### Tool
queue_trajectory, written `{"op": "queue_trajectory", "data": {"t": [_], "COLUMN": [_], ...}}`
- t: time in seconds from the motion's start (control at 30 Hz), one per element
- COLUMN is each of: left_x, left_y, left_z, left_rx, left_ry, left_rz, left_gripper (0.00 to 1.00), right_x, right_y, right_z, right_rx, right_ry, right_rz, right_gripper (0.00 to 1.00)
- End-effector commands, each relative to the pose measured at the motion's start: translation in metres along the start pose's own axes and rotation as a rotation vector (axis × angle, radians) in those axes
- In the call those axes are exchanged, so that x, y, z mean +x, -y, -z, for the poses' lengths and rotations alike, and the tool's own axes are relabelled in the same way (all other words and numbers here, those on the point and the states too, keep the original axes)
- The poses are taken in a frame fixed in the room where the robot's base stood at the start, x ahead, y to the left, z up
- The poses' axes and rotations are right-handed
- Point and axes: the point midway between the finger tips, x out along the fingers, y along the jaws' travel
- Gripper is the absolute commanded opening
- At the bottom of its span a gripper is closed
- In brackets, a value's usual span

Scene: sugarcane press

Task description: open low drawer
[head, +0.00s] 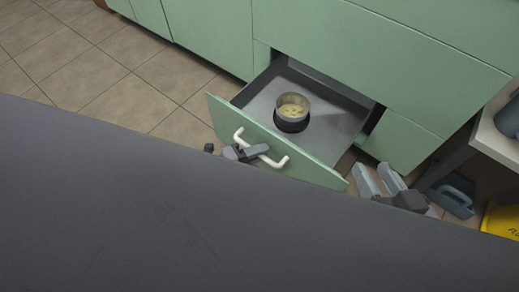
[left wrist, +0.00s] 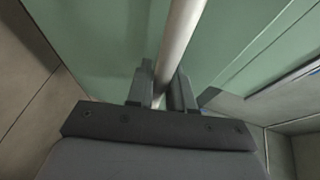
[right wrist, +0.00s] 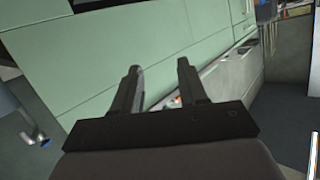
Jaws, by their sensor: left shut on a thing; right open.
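The low drawer (head: 340,112) stands pulled out from the green cabinet in the head view, with its grey inside showing. Its green front (head: 312,168) carries a white bar handle (head: 275,162). My left gripper (head: 252,153) is shut on this handle. In the left wrist view the handle (left wrist: 180,45) runs between the two fingers (left wrist: 161,92). My right gripper (head: 379,181) is open and empty, to the right of the drawer front. In the right wrist view its fingers (right wrist: 159,85) are apart with nothing between them.
A round pot (head: 292,112) with pale contents stands in the drawer. Green cabinet fronts (head: 400,60) line the back. At the right are a table (head: 490,135), a blue-grey object (head: 453,198) and a yellow sign (head: 503,221). Tiled floor (head: 100,75) is clear at the left.

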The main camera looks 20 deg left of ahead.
Motion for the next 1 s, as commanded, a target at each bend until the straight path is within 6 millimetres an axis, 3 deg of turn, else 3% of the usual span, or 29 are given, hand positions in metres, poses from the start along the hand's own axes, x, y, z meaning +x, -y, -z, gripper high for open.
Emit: {"op": "queue_trajectory", "data": {"t": [0.07, 0.1, 0.13, 0.47, 0.8, 1.0], "left_x": [0.0, 0.0, 0.0, -0.004, -0.055, -0.07], "left_y": [0.0, 0.0, 0.0, 0.001, 0.002, 0.001], "left_z": [0.0, 0.0, 0.0, -0.001, 0.0, 0.0], "left_rx": [0.001, 0.001, 0.001, 0.001, 0.0, 0.001], "left_ry": [-0.001, -0.001, -0.001, 0.0, 0.0, 0.0], "left_rz": [0.001, 0.001, 0.001, -0.001, -0.002, 0.0], "left_gripper": [0.0, 0.25, 0.27, 0.27, 0.27, 0.27], "right_x": [0.001, 0.001, 0.001, 0.0, 0.007, 0.009], "right_y": [0.0, 0.0, 0.0, 0.001, 0.01, 0.013], "right_z": [0.002, 0.002, 0.002, 0.006, 0.012, 0.006], "right_rx": [-0.001, -0.001, -0.001, 0.002, 0.09, 0.115], "right_ry": [-0.004, -0.005, -0.006, -0.011, 0.034, 0.059], "right_rz": [0.0, 0.0, 0.0, 0.002, 0.039, 0.051], "right_gripper": [0.43, 0.43, 0.43, 0.43, 0.43, 0.43]}}
